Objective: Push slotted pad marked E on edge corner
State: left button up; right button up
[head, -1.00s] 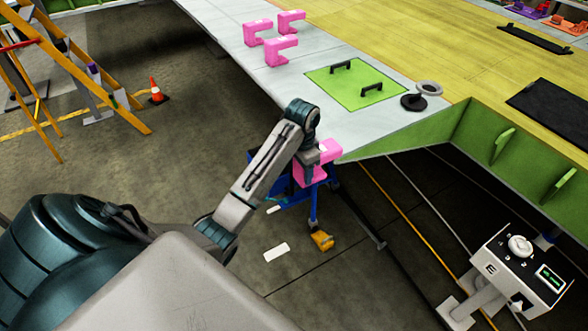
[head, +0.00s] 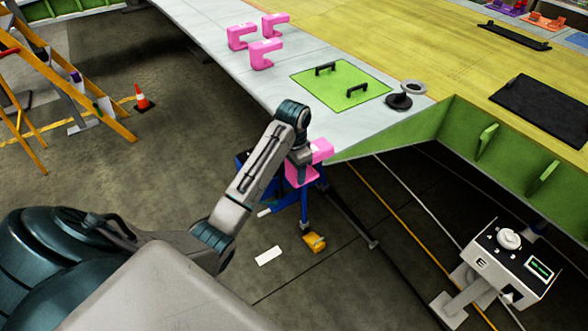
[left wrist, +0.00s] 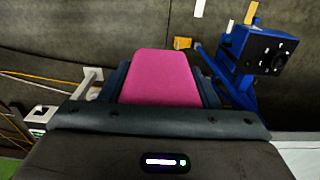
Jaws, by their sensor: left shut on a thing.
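My left gripper (head: 301,162) is shut on a pink slotted pad (head: 320,149). The pad's pink face (left wrist: 160,78) fills the middle of the left wrist view, between the jaws. In the head view the pad is at the pale wing panel's near corner, overlapping it in the picture. I cannot tell whether its slot is around the wing edge (head: 345,146) or only beside it. No letter is readable on it. My right gripper is not in view.
Three more pink pads (head: 266,54) stand on the wing by a green hatch (head: 340,84) with black handles. A blue stand (head: 303,205) is below the held pad. A white control box (head: 512,262) stands at lower right. A ladder and cone (head: 142,98) are at left.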

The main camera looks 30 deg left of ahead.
aim_at(313, 168)
pick_arm(q)
jog(key=shift+w+d, duration=0.1)
jog(key=shift+w, duration=0.2)
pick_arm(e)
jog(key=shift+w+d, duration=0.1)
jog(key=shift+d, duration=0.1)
pick_arm(q)
jog(key=shift+w+d, duration=0.2)
jog(key=shift+w, duration=0.15)
jog(key=shift+w+d+f, duration=0.15)
jog(key=shift+w+d, duration=0.1)
jog(key=shift+w, duration=0.45)
jog(key=shift+w+d, duration=0.25)
jog(key=shift+w, duration=0.3)
jog(key=shift+w+d+f, duration=0.1)
jog(key=shift+w+d, duration=0.1)
jog(key=shift+w, duration=0.35)
jog(key=shift+w+d, duration=0.2)
jog(key=shift+w, duration=0.3)
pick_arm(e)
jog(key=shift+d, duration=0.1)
pick_arm(q)
jog(key=shift+w, duration=0.1)
jog(key=o, duration=1)
jog(key=shift+d, duration=0.1)
jog(key=shift+o, duration=0.7)
jog(key=shift+w, duration=0.2)
